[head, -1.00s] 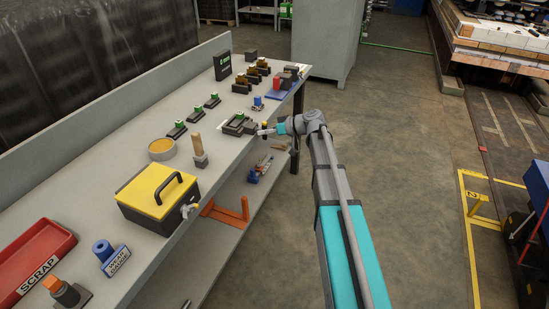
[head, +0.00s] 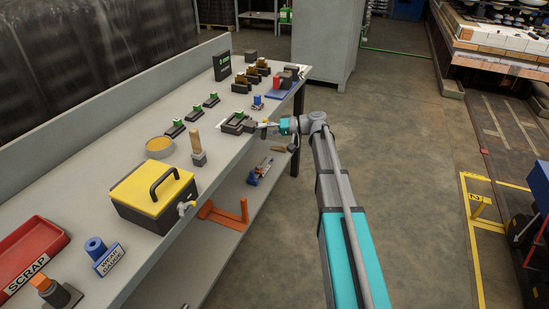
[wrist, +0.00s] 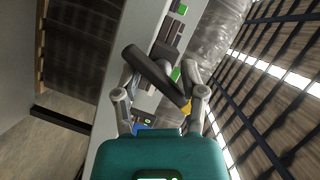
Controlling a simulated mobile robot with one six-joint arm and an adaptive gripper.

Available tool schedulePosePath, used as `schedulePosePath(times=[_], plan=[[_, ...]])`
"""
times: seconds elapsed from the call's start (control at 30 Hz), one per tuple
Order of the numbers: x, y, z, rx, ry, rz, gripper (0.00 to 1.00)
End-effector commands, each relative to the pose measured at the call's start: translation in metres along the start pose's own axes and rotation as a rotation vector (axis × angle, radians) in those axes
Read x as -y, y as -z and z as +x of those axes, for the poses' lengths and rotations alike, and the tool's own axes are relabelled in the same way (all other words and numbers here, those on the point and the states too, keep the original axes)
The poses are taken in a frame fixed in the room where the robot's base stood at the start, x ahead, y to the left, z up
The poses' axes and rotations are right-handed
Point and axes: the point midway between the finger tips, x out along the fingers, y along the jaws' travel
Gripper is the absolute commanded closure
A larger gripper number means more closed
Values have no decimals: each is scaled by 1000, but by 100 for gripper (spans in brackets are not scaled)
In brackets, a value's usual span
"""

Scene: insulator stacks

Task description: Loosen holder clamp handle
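The holder clamp (head: 234,124) is a dark block with a green part on top, on a white patch near the bench's right edge. In the wrist view a thick dark grey bar (wrist: 154,76), which looks like the clamp handle, runs diagonally from upper left to lower right. A yellow part (wrist: 186,108) shows by its lower end. My gripper (head: 266,125) is at the clamp's right side. In the wrist view its two grey fingers (wrist: 161,78) stand apart on either side of the bar. I cannot tell whether either finger touches it.
Small green-topped blocks (head: 194,114) line the bench (head: 125,165) left of the clamp. A wooden-handled tool (head: 197,147), a round tin (head: 160,148) and a yellow-lidded box (head: 153,190) stand nearer. A blue-and-red fixture (head: 282,86) is beyond.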

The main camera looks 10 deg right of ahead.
Motion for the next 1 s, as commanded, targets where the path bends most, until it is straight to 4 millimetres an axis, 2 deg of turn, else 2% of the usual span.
schedulePosePath(times=[0.63, 1.0], plan=[[-2, -1, -2, 0, 174, 423, 49], [-9, -1, -55, -1, 170, 415, 49]])
